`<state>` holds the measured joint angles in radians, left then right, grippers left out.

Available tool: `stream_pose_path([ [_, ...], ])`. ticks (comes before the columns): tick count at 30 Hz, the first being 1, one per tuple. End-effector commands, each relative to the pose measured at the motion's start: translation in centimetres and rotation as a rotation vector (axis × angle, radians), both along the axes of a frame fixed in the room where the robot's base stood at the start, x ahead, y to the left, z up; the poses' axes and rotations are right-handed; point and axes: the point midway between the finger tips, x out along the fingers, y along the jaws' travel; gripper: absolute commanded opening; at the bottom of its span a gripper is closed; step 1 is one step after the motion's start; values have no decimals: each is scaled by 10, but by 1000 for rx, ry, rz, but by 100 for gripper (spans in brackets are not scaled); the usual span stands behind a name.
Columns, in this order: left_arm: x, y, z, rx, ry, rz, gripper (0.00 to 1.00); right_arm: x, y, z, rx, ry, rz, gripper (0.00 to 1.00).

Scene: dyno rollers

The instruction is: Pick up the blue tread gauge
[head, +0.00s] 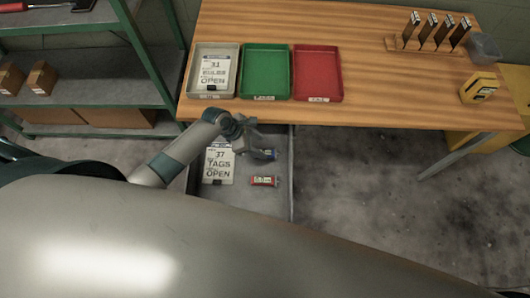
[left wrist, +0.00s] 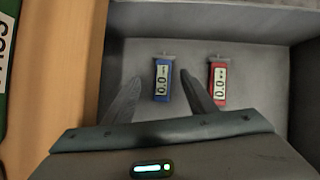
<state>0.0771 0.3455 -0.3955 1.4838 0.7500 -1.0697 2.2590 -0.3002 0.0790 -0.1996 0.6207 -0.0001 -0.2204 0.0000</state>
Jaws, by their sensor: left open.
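The blue tread gauge (left wrist: 162,80) lies in the grey drawer, between and just beyond the fingertips of my left gripper (left wrist: 157,82) in the left wrist view. Its display faces up. In the head view the blue gauge (head: 268,153) shows only partly beside my left gripper (head: 256,152), which reaches down into the drawer. The left gripper is open and holds nothing. A red gauge (left wrist: 218,82) lies to the right of the blue one, close outside the right finger; it also shows in the head view (head: 264,181). My right gripper is not in view.
The open drawer (head: 280,205) has raised walls and holds a "TAGS" card (head: 219,165). Above it, the wooden table (head: 370,60) bears a grey tray (head: 236,88), a green tray (head: 266,73) and a red tray (head: 318,75). A yellow device (head: 479,88) stands at right.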

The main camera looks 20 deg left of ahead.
Motion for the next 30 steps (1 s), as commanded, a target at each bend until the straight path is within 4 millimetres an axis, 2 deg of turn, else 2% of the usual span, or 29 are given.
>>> stream_pose_path([
  [11, 0, -1, -2, -1, 0, 0, 51, 0, 0, 1, 0, 0, 0, 31],
  [24, 3, -13, -43, -1, 0, 2, 51, 0, 0, 6, 0, 0, 1, 31],
  [30, 4, -17, -50, -1, 0, 0, 51, 0, 0, 6, 0, 0, 1, 31],
])
